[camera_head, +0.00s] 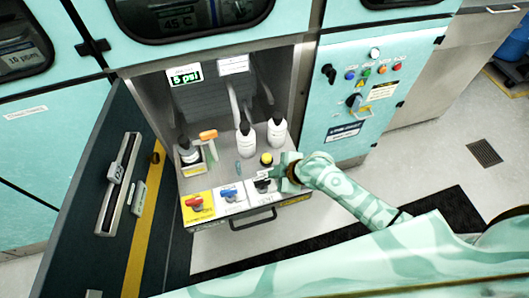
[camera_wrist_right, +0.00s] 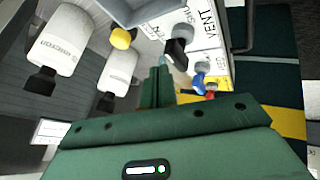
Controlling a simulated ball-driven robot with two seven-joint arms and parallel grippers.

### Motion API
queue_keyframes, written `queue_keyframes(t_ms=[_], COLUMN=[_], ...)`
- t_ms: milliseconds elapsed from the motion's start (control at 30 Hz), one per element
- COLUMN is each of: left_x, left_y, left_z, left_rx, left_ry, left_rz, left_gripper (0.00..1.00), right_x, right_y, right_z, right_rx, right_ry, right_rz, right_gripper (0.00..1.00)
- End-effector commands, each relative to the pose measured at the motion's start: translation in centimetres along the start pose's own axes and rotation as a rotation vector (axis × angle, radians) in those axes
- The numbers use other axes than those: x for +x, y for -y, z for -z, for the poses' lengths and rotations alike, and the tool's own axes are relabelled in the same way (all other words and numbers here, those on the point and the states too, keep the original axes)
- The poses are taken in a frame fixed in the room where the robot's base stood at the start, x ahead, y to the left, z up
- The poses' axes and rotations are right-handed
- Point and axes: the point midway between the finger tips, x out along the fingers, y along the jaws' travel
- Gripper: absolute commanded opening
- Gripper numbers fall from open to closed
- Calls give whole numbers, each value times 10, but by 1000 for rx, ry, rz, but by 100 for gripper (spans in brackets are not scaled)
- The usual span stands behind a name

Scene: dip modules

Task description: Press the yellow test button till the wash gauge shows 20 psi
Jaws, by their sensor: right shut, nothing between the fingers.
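The yellow test button (camera_head: 266,158) stands on the shelf of the open bay, in front of the white bottles. It also shows in the right wrist view (camera_wrist_right: 122,38), up and left of my fingers. The wash gauge (camera_head: 184,77) on the bay's back wall reads 5 psi. My right gripper (camera_head: 271,174) is shut and empty, just in front of the button and close to the black-handled vent valve. In the wrist view its fingertips (camera_wrist_right: 158,72) look apart from the button. My left gripper is not in view.
A black valve handle (camera_wrist_right: 180,40) is close to my fingers. Blue (camera_head: 229,194) and red (camera_head: 195,203) valves sit left of it. Two white bottles (camera_head: 276,132) stand behind the button. An open dark door (camera_head: 95,200) is at left, a control panel (camera_head: 367,90) at right.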

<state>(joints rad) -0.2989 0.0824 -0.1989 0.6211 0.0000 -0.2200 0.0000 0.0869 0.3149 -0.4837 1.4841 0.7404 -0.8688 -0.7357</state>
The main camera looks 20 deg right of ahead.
Motion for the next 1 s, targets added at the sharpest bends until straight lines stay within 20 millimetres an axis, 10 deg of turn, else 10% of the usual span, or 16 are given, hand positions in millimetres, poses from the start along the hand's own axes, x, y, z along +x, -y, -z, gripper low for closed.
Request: queue_keyframes(t_ms=[333,1000], left_x=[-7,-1], left_y=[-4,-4], left_z=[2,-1], left_rx=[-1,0], left_ry=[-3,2], left_rz=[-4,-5], left_gripper=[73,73], right_x=[-4,2], right_y=[-100,-107], right_z=[28,25], right_rx=[-215,-229], right_ry=[-138,-148], right_rz=[-35,-43], right_gripper=[0,0])
